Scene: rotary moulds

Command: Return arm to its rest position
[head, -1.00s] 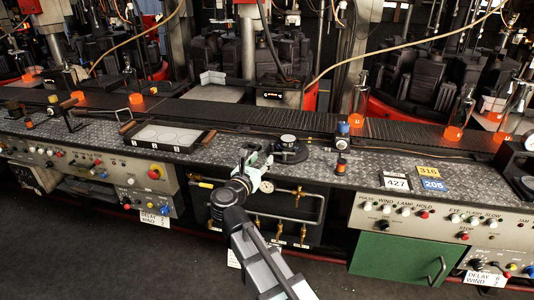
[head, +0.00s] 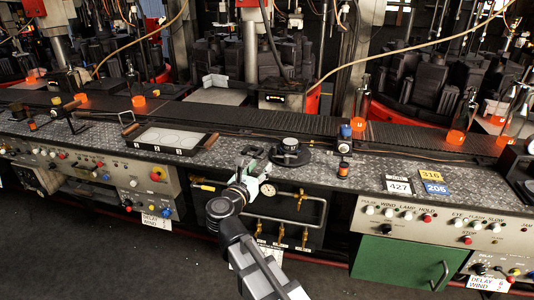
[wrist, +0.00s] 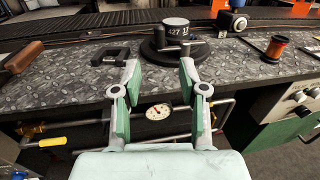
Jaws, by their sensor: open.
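My gripper (head: 254,168) is open and empty in the head view, at the front edge of the metal bench. In the wrist view my gripper (wrist: 159,76) has its two green-padded fingers apart, with nothing between them.
The patterned bench (head: 325,173) runs across the view, with a conveyor (head: 400,133) behind. A pressure gauge (wrist: 158,111) and pipes sit below the front edge. An orange spool (wrist: 276,46) stands to the right. A green cabinet (head: 395,262) is at lower right. Floor at lower left is clear.

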